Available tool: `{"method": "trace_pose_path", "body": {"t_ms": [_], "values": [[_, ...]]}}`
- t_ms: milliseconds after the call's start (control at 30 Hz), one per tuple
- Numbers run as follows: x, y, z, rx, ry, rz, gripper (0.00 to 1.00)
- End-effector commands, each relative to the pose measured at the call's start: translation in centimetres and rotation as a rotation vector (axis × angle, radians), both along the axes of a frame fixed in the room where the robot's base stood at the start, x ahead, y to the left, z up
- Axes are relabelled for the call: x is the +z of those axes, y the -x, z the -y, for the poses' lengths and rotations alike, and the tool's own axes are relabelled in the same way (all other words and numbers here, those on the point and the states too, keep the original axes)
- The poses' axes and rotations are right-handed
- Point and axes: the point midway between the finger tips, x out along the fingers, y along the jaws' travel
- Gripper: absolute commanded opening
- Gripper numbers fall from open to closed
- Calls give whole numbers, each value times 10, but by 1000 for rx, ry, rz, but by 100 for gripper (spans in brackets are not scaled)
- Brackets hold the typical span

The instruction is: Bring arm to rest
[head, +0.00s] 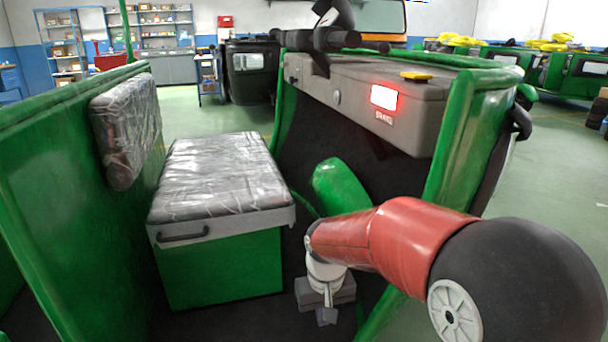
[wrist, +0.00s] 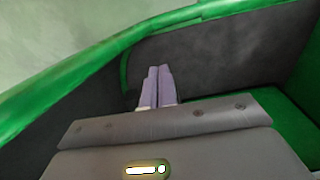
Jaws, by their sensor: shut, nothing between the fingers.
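My red and black arm reaches in from the right in the head view. It ends in my gripper (head: 326,316), which points down into the dark footwell of the green rickshaw, between the box seat and the dashboard. In the wrist view the two pale fingers of my gripper (wrist: 158,72) lie together with nothing between them. Dark panel and green bodywork show beyond them. The arm is bent and low, with its gripper inside the rickshaw.
The plastic-wrapped driver's seat (head: 220,175) is left of my gripper. The grey dashboard (head: 350,90) with a lit display and handlebar (head: 318,40) stands behind it. Green side panels (head: 60,190) enclose the space. Shelves (head: 160,30) and other vehicles stand farther back; open floor lies at right.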

Motion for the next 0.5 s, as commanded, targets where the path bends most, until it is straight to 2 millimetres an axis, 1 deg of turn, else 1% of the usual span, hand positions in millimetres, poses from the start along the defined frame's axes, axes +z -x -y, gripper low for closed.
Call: {"method": "trace_pose_path", "body": {"t_ms": [33, 167, 267, 367, 467, 500], "values": [[9, 4, 5, -8, -1, 15, 0], [30, 17, 19, -30, -4, 55, 0], [48, 31, 32, -50, -8, 92, 0], [70, 51, 48, -78, -13, 140, 0], [92, 79, 66, -115, -21, 203, 0], [100, 91, 74, -131, -26, 229, 0]]}}
